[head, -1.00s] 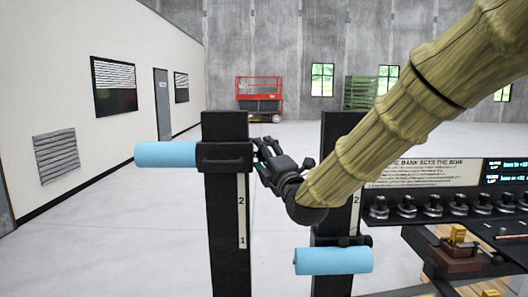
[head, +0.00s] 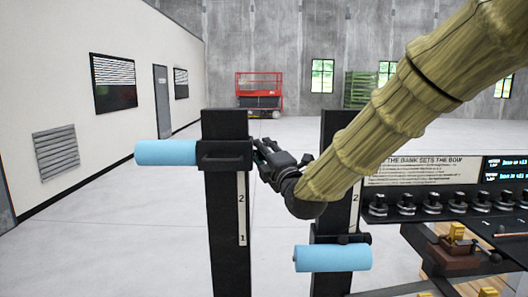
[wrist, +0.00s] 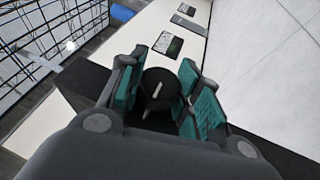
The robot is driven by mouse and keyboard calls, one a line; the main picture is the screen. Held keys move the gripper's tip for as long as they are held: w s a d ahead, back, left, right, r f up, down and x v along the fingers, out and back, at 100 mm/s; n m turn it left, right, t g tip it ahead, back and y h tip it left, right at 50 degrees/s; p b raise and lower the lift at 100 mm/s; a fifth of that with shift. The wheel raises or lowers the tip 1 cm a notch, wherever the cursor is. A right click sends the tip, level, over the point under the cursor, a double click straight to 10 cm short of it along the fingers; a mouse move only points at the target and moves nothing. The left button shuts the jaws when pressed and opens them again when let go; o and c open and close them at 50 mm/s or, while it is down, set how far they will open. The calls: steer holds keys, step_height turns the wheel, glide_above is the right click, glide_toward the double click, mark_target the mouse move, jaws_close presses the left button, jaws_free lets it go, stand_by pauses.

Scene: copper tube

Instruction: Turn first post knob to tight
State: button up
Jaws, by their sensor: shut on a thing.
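My gripper (head: 262,158) is at the right side of this carriage. In the wrist view my gripper's teal-padded fingers (wrist: 160,92) are shut around a round black knob (wrist: 158,84) with a pale pointer line on its face. In the head view the knob is hidden behind the fingers.
A second black post (head: 335,140) stands to the right behind my arm, with a lower blue roller (head: 332,258). A bench with a row of black knobs (head: 433,204), a sign (head: 420,170) and dark screens is at the right. Open floor lies to the left.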

steer(key=r+m+g+h+p, duration=0.1)
steer(key=g+p, duration=0.1)
steer(key=p, duration=0.1)
steer(key=g+p, duration=0.2)
steer(key=p, duration=0.1)
steer(key=m+g+h+p, duration=0.1)
steer(key=g+p, duration=0.1)
steer(key=p, duration=0.2)
steer(key=shift+m, duration=0.3)
steer(key=g+p, duration=0.1)
steer(key=p, duration=0.2)
steer(key=m+g+p, duration=0.1)
steer(key=g+p, duration=0.1)
steer(key=p, duration=0.1)
steer(key=shift+f+g+h, duration=0.2)
steer(key=shift+g+h, duration=0.1)
steer(key=shift+h, duration=0.1)
steer(key=shift+f+g+p, duration=0.1)
steer(key=shift+g+p, duration=0.3)
steer(key=shift+p, duration=0.55)
steer(key=shift+f+p, duration=0.15)
steer(key=shift+p, duration=0.15)
steer(key=o, duration=1)
steer(key=shift+f, duration=0.1)
steer(key=shift+o, duration=0.2)
steer(key=shift+s, duration=0.1)
steer(key=v, duration=1.2)
steer(key=shift+w, duration=0.2)
